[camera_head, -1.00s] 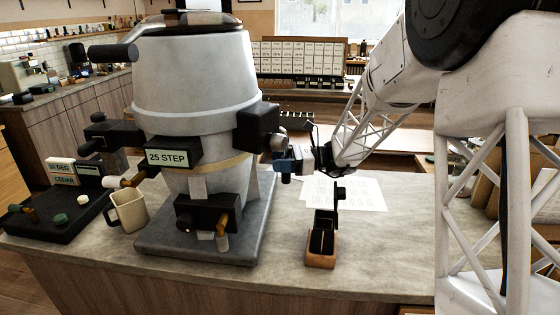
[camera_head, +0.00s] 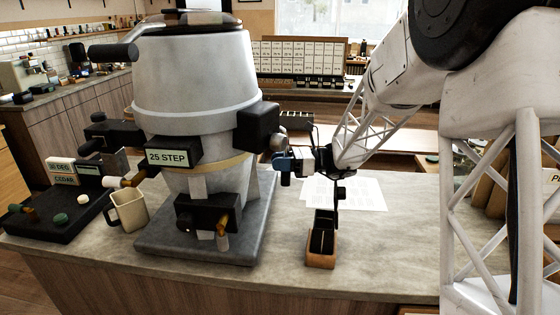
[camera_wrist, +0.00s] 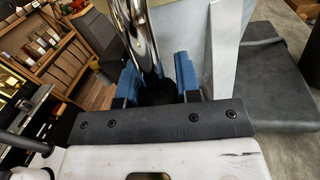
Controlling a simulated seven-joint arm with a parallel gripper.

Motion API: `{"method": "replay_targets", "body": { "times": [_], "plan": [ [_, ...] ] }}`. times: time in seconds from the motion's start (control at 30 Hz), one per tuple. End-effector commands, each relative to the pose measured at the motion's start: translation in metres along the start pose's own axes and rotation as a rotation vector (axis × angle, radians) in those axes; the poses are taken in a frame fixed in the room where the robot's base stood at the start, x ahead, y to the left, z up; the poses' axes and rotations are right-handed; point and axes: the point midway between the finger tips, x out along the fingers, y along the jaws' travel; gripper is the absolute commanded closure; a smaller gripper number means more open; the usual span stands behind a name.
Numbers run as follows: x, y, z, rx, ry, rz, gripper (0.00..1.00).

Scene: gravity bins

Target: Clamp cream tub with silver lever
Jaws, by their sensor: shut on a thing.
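The cream tub (camera_head: 197,72) is a large, pale, rounded vessel standing upright on a dark grey base (camera_head: 255,235). The silver lever (camera_head: 278,142) sits at the tub's right side, beside a black block (camera_head: 257,126). In the wrist view the lever (camera_wrist: 136,32) is a shiny curved chrome bar running down between the blue fingers. My gripper (camera_head: 284,163) is at the lever, right of the tub. In the wrist view my gripper (camera_wrist: 158,80) is shut on the lever. The lever's lower end is hidden among the fingers.
A cream mug (camera_head: 131,211) and a black tray (camera_head: 62,215) with small knobs stand left of the tub. A small wooden box (camera_head: 321,260) with a dark upright piece stands right of the base, near white papers (camera_head: 362,194).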

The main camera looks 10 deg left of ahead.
Motion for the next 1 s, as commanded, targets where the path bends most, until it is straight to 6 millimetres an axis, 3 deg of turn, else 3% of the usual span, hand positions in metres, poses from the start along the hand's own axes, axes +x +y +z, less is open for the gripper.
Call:
{"method": "replay_targets", "body": {
  "times": [0.5,0.9,0.93,1.0],
  "plan": [
    [0.006,0.032,0.008,0.343,-0.069,0.0,1.0],
    [0.006,0.034,0.009,0.373,-0.076,0.0,1.0],
    [0.006,0.034,0.009,0.373,-0.076,0.0,0.64],
    [0.006,0.034,0.009,0.373,-0.076,0.0,0.54]
  ]
}}
